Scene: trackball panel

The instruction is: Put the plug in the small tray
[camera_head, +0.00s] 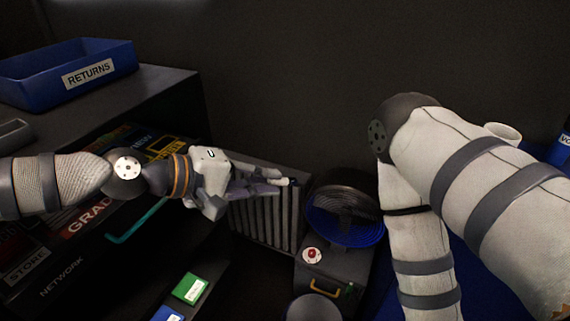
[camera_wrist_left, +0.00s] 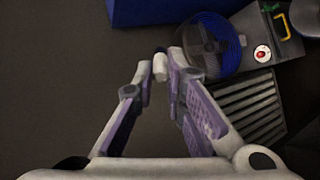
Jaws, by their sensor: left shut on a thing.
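My left gripper (camera_head: 276,186) reaches in from the left, above the floor beside the dark bench. It is shut on the plug (camera_head: 285,182), a small white piece at its fingertips. In the left wrist view the plug (camera_wrist_left: 160,66) sits between the fingertips of the gripper (camera_wrist_left: 161,82), with a dark end pointing away. A blue tray marked RETURNS (camera_head: 88,73) stands on the bench at the far left; I cannot tell if it is the small tray. My right arm is at the right; its gripper is out of view.
A round fan with a blue inside (camera_head: 345,216) stands just right of the held plug. A ribbed radiator (camera_head: 262,222) is below the gripper. A grey box with a red button (camera_head: 312,255) and a yellow handle stands lower. Free air lies above the bench.

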